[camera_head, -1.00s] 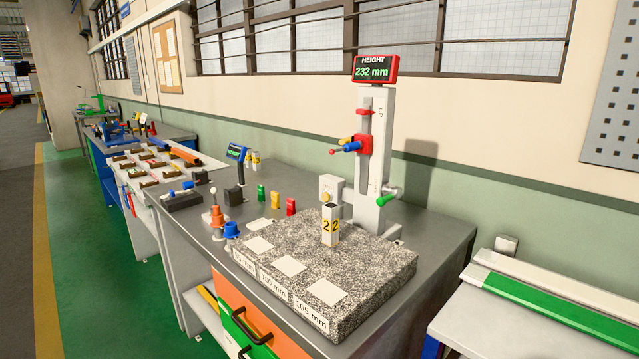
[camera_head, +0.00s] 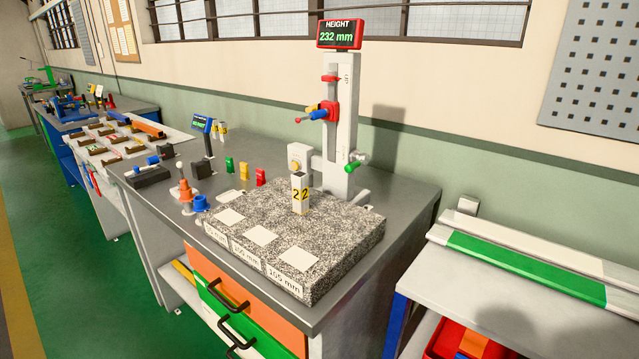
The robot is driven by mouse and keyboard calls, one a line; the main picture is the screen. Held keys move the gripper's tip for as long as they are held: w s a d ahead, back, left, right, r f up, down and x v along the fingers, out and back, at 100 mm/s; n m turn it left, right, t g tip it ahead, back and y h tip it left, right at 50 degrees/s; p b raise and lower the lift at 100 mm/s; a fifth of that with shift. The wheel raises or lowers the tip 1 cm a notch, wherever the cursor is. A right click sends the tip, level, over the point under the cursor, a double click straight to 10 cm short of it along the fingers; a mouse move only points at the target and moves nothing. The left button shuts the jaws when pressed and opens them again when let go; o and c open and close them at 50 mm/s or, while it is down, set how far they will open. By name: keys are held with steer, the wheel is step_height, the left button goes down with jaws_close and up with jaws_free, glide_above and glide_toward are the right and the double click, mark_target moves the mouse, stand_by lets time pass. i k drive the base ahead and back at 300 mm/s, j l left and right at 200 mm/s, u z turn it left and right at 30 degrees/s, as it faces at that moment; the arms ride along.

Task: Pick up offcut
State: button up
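A short, pale, upright block marked 22 (camera_head: 300,194) stands on the speckled granite plate (camera_head: 345,222), close in front of the height gauge (camera_head: 340,125). It may be the offcut, but I cannot tell for sure. Its top is dark, and a pale box-shaped part of the gauge is just behind it. The gauge's display (camera_head: 340,35) reads 232 mm. My gripper is not in view.
The plate has several white pads (camera_head: 298,259) with mm labels on its front edge. Small green, yellow and red blocks (camera_head: 260,177) stand behind it on the grey bench. Right is a second table with a green-and-white rail (camera_head: 525,268) and a red bin (camera_head: 470,343) below.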

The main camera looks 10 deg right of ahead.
mark_target(300, 180)
steer(key=i+l+u, duration=0.15)
steer(key=i, duration=0.3)
steer(key=i+l+u, duration=0.15)
steer(key=i, duration=0.25)
